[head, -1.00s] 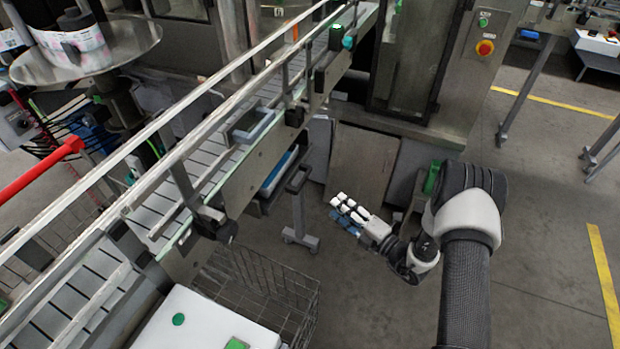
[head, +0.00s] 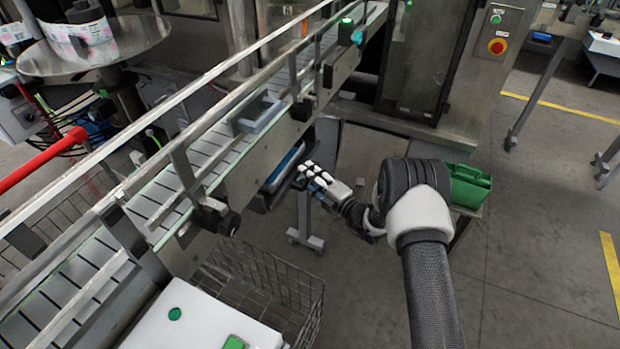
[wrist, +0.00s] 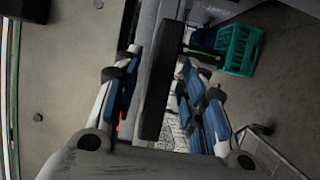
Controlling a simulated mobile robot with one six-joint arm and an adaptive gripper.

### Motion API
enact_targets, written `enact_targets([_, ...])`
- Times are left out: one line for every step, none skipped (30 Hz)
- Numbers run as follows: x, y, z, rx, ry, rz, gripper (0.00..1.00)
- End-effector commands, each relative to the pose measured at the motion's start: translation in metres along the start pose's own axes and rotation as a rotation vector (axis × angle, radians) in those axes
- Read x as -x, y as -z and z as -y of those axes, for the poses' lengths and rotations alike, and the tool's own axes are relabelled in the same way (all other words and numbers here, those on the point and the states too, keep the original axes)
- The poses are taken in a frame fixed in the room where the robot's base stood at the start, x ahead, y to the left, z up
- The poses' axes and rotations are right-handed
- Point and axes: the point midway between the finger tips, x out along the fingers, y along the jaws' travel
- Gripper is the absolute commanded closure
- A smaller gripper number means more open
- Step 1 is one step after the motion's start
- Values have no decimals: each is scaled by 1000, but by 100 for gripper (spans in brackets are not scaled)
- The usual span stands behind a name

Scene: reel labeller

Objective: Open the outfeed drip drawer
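The outfeed drip drawer (head: 281,172) hangs under the side rail of the conveyor in the head view. It has a dark front edge and a strip of blue along it. My gripper (head: 307,172) is at the drawer's outer face and covers most of its handle. In the wrist view my gripper (wrist: 157,80) has its two blue-padded fingers apart. A dark bar (wrist: 163,88), which looks like the drawer handle, runs between them. There are gaps beside the bar, and I cannot tell whether either finger touches it.
A wire basket (head: 262,290) and a white box top (head: 195,325) stand in front, below the conveyor (head: 215,150). A wheeled stand foot (head: 305,239) is on the floor below my gripper. A green crate (head: 468,185) is behind my arm. The floor to the right is open.

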Motion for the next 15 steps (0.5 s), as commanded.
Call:
enact_targets([0,0,0,0,0,0,62])
enact_targets([0,0,0,0,0,0,62])
enact_targets([0,0,0,0,0,0,62])
enact_targets([0,0,0,0,0,0,62])
enact_targets([0,0,0,0,0,0,62])
enact_targets([0,0,0,0,0,0,62])
enact_targets([0,0,0,0,0,0,64])
enact_targets([0,0,0,0,0,0,66])
enact_targets([0,0,0,1,0,0,68])
enact_targets([0,0,0,1,0,0,70])
enact_targets([0,0,0,1,0,0,72])
enact_targets([0,0,0,1,0,0,75])
enact_targets([0,0,0,1,0,0,77])
enact_targets([0,0,0,1,0,0,79])
enact_targets([0,0,0,1,0,0,82])
